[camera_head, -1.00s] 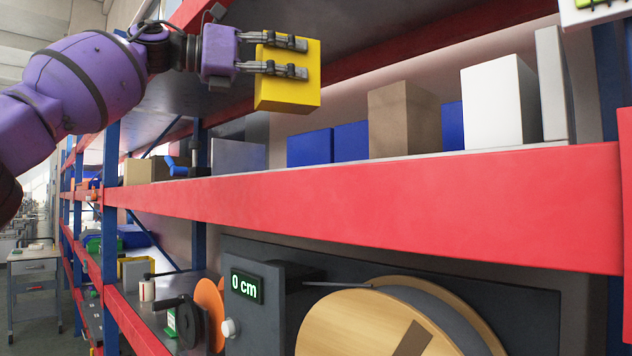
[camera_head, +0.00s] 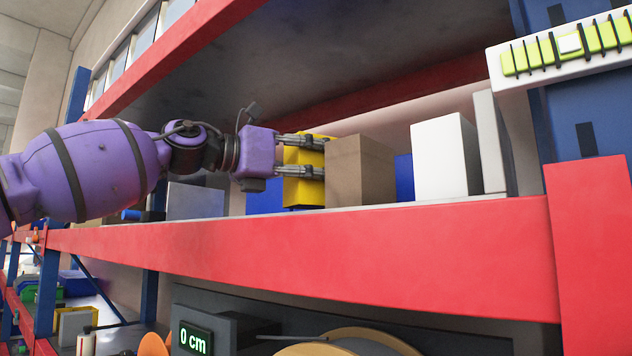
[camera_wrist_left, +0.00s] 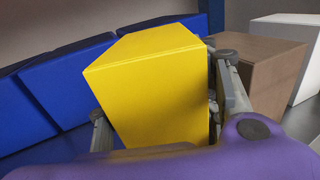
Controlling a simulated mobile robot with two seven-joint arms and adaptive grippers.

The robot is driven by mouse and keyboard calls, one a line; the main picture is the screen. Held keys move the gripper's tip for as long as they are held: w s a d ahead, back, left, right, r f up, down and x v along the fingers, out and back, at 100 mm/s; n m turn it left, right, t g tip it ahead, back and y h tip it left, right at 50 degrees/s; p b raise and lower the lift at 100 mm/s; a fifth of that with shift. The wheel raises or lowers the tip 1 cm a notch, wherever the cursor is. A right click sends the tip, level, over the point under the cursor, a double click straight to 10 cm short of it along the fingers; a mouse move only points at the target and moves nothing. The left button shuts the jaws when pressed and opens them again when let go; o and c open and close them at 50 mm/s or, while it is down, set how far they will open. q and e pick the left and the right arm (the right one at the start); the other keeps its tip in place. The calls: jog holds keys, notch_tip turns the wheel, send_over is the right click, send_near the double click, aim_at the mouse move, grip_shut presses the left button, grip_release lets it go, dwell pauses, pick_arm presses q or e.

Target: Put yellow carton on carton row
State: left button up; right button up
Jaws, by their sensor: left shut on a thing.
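The yellow carton (camera_head: 303,178) is between the fingers of my left gripper (camera_head: 306,158), which is shut on it. In the left wrist view the yellow carton (camera_wrist_left: 155,85) fills the middle, with a finger on each side. A white carton (camera_head: 445,157) stands farther right in the row. My right gripper is not in view.
Blue boxes (camera_wrist_left: 65,87) stand behind the yellow carton. The red shelf beam (camera_head: 300,245) runs along the front edge. A grey panel (camera_head: 491,142) stands right of the white carton. Below is a unit with a display reading 0 cm (camera_head: 195,340).

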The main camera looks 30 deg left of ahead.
aim_at(316, 208)
pick_arm(q)
jog(key=shift+s+d+f+p, duration=0.1)
jog(key=shift+s+f+p, duration=0.05)
jog(key=shift+f+p, duration=0.6)
jog(key=shift+f, duration=0.7)
jog(key=o, duration=1.1)
jog(key=shift+f, duration=0.1)
jog(key=o, duration=0.4)
jog(key=shift+c, duration=0.2)
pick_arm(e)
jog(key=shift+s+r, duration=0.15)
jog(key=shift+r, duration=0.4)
